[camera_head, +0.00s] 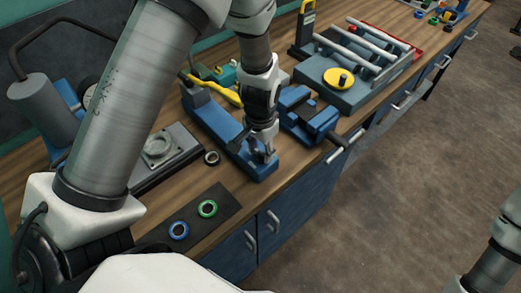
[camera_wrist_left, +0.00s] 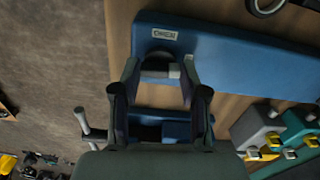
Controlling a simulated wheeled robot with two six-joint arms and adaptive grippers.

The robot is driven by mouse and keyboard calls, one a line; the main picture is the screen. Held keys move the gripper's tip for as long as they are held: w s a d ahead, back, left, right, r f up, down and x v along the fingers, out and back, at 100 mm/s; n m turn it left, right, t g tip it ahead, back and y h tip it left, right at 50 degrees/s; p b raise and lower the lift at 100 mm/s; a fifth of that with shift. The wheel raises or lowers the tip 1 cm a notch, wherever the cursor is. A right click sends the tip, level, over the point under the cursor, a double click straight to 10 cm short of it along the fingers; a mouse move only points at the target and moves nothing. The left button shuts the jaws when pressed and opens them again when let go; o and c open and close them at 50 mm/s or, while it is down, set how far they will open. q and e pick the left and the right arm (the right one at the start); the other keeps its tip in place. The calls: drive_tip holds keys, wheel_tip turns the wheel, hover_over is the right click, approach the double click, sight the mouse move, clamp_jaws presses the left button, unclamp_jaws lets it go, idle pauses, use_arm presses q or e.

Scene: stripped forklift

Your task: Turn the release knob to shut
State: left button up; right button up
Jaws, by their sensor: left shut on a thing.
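A long blue hand-pump-like body (camera_head: 208,118) lies on the wooden bench, with a yellow handle (camera_head: 216,89) along it. It fills the upper part of the left wrist view (camera_wrist_left: 240,65), with a small white label on it. My left gripper (camera_head: 263,157) is at the near end of this body, pointing down. In the left wrist view its fingers (camera_wrist_left: 160,80) are closed around a small grey piece, the release knob (camera_wrist_left: 160,69). The fingers hide most of the knob, so I cannot tell its turn angle. My right gripper is out of view.
A blue vise (camera_head: 310,115) with a bar handle stands just right of the gripper. A dark mat (camera_head: 188,224) with green and blue rings lies nearer. A small dark ring (camera_head: 211,158) and a grey plate (camera_head: 170,150) are left. A roller frame (camera_head: 355,80) stands behind.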

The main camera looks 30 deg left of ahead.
sight(261, 153)
use_arm(q)
drive_tip(key=shift+m, duration=0.7)
drive_tip(key=o, duration=1.1)
drive_tip(key=shift+w, duration=0.1)
drive_tip(key=shift+o, duration=0.2)
wheel_tip(261, 153, up, 12)
drive_tip(key=shift+f, duration=0.1)
